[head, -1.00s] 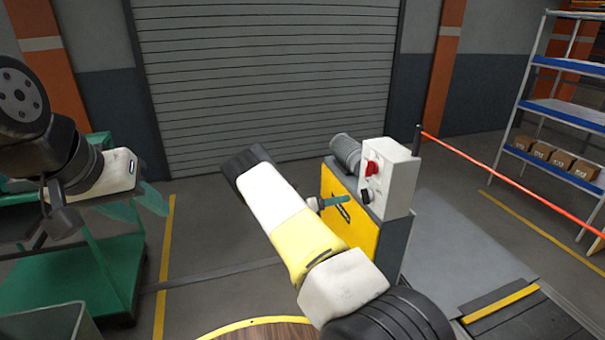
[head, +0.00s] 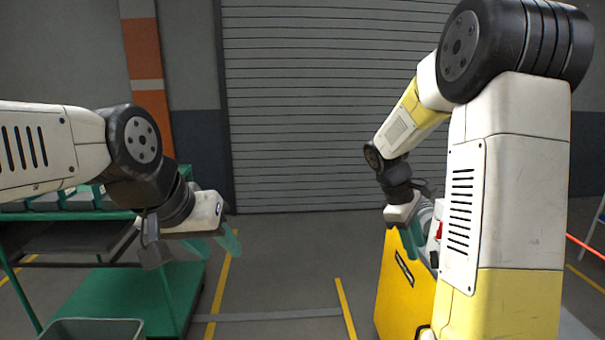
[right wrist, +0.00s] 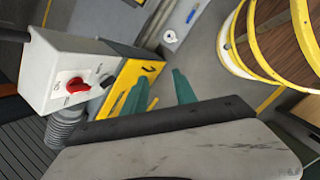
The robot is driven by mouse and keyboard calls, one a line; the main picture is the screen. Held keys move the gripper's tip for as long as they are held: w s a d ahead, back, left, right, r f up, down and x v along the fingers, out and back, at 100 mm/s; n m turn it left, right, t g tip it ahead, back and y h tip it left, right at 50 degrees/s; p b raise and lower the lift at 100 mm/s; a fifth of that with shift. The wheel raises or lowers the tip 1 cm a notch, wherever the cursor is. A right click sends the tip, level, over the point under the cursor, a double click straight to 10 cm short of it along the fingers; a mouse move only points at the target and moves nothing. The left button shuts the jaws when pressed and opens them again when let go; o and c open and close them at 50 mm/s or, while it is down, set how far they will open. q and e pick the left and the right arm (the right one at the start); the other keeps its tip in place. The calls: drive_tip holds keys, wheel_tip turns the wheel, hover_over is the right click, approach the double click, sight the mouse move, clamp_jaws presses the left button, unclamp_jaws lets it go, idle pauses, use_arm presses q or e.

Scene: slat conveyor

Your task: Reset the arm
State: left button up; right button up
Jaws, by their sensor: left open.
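My left gripper (head: 214,243) hangs at the end of the left arm, in front of the green cart. Its teal fingers are apart and hold nothing visible. My right arm is raised and bent at the right of the head view. Its gripper (head: 408,238) hangs above the yellow machine cabinet (head: 393,290). In the right wrist view this gripper (right wrist: 161,78) shows two separated teal fingers with nothing between them. The grey control box (right wrist: 75,72) with a red knob (right wrist: 76,85) lies to their left. In the head view my right arm largely hides that box.
The green cart (head: 120,300) stands at the left, with a grey bin (head: 92,329) at the lower edge. A roller door (head: 300,120) closes the back. Floor between cart and cabinet is clear. A round, yellow-rimmed wooden-topped object (right wrist: 236,62) shows in the right wrist view.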

drive_tip(key=s+a+r+m+t+y, duration=0.3)
drive_tip(key=s+a+r, duration=0.3)
drive_tip(key=s, duration=0.3)
drive_tip(key=s+a+r+m+t+y, duration=0.3)
drive_tip(key=s+a+r+m, duration=0.2)
drive_tip(key=s, duration=0.3)
drive_tip(key=shift+s+a+r+m+t+y, duration=0.3)
drive_tip(key=shift+s+a+r+m+t, duration=0.1)
drive_tip(key=shift+a+m, duration=0.45)
